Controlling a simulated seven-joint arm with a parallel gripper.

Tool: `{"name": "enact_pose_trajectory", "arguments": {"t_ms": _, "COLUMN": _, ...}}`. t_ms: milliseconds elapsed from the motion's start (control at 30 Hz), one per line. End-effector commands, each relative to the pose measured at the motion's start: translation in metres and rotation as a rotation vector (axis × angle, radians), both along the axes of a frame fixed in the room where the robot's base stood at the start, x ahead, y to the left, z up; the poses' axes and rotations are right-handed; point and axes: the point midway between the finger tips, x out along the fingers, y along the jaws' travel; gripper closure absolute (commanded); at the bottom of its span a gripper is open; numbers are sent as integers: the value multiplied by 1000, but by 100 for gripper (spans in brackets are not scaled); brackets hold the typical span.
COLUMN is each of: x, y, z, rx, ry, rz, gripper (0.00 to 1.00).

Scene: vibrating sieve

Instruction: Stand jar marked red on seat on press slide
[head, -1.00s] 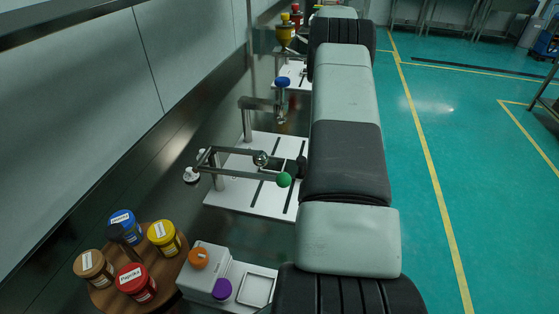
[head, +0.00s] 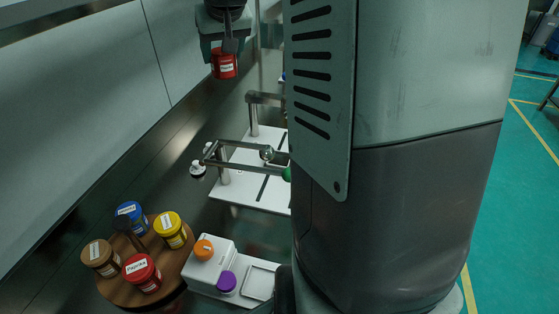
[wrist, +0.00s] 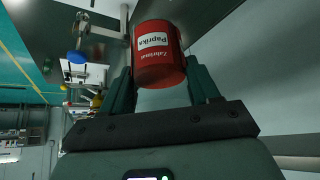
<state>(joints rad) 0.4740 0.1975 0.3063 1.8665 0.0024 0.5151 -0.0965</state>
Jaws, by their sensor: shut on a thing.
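My gripper (head: 226,45) is at the top of the head view and is shut on a red jar (head: 224,66) with a white label. The wrist view shows this jar (wrist: 158,60) between my two fingers, its label upside down and reading Paprika. It is held in the air, apart from any surface. A metal bar frame with a green ball (head: 287,174) stands on a slotted white plate (head: 235,192) below. A second upright with an arm (head: 263,98) stands farther back. I cannot tell which part is the press slide or its seat; my arm hides much there.
A round wooden stand (head: 118,290) at front left holds several jars, including another red Paprika jar (head: 141,270). A white box with an orange knob (head: 203,249) and a purple knob (head: 227,282) sits beside it. A wall runs along the left. The wrist view shows a blue knob (wrist: 77,57).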

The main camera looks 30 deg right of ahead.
Motion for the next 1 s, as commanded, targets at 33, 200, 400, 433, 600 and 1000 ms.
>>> {"name": "enact_pose_trajectory", "arguments": {"t_ms": 33, "x": -10, "y": 9, "z": -1, "rx": -2, "ry": 0, "rz": 16, "gripper": 70}}
{"name": "enact_pose_trajectory", "arguments": {"t_ms": 200, "x": -38, "y": 35, "z": -8, "rx": -6, "ry": 2, "rz": 66, "gripper": 70}}
{"name": "enact_pose_trajectory", "arguments": {"t_ms": 400, "x": -45, "y": 39, "z": -26, "rx": -8, "ry": 10, "rz": 150, "gripper": 70}}
{"name": "enact_pose_trajectory", "arguments": {"t_ms": 433, "x": -43, "y": 37, "z": -29, "rx": -8, "ry": 11, "rz": 163, "gripper": 70}}
{"name": "enact_pose_trajectory", "arguments": {"t_ms": 600, "x": -28, "y": 20, "z": -47, "rx": -7, "ry": 15, "rz": 244, "gripper": 70}}
{"name": "enact_pose_trajectory", "arguments": {"t_ms": 1000, "x": 17, "y": -53, "z": -123, "rx": 2, "ry": 5, "rz": 531, "gripper": 70}}
